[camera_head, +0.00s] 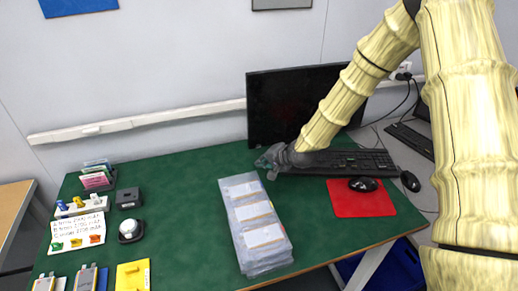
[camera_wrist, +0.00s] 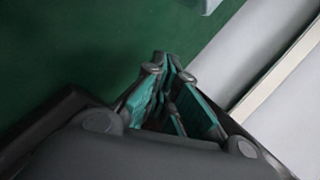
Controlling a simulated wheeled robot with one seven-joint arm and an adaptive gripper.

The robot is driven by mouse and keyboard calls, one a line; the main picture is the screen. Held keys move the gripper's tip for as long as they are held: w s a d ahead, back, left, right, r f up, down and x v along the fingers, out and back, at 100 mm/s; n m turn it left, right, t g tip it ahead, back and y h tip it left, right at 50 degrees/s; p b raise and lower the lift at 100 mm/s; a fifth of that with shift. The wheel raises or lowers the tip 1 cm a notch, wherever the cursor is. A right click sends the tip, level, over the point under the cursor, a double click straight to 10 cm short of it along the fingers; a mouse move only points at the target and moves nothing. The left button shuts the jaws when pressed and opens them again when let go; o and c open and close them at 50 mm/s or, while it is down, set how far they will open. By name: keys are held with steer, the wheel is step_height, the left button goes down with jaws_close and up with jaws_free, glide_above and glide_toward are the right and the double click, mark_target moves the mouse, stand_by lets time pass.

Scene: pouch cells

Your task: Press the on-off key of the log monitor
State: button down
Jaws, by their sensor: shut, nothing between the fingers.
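The log monitor (camera_head: 285,100) is a black screen standing at the back of the green table, against the wall; its screen is dark. My arm crosses in front of its right part and hides some of it. I cannot make out the on-off key in either view. My gripper (camera_head: 264,161) is in front of the monitor's lower edge, left of the keyboard. In the wrist view my gripper (camera_wrist: 170,62) has its fingertips together, with nothing between them, over green table surface. The monitor is not clearly recognisable in the wrist view.
A black keyboard (camera_head: 345,161) lies right of my gripper, with a mouse (camera_head: 362,184) on a red mat (camera_head: 345,205). A clear stack of trays (camera_head: 255,240) stands in front of my gripper. A rail (camera_head: 150,120) runs along the wall. The table's back left is mostly clear.

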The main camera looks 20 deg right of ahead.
steer(key=shift+w, duration=1.8)
steer(key=shift+w+a, duration=0.1)
steer(key=shift+w, duration=0.7)
stand_by(0.8)
steer(key=shift+s, duration=0.8)
steer(key=shift+s, duration=0.1)
steer(key=shift+s+p, duration=0.6)
steer(key=shift+s, duration=1.8)
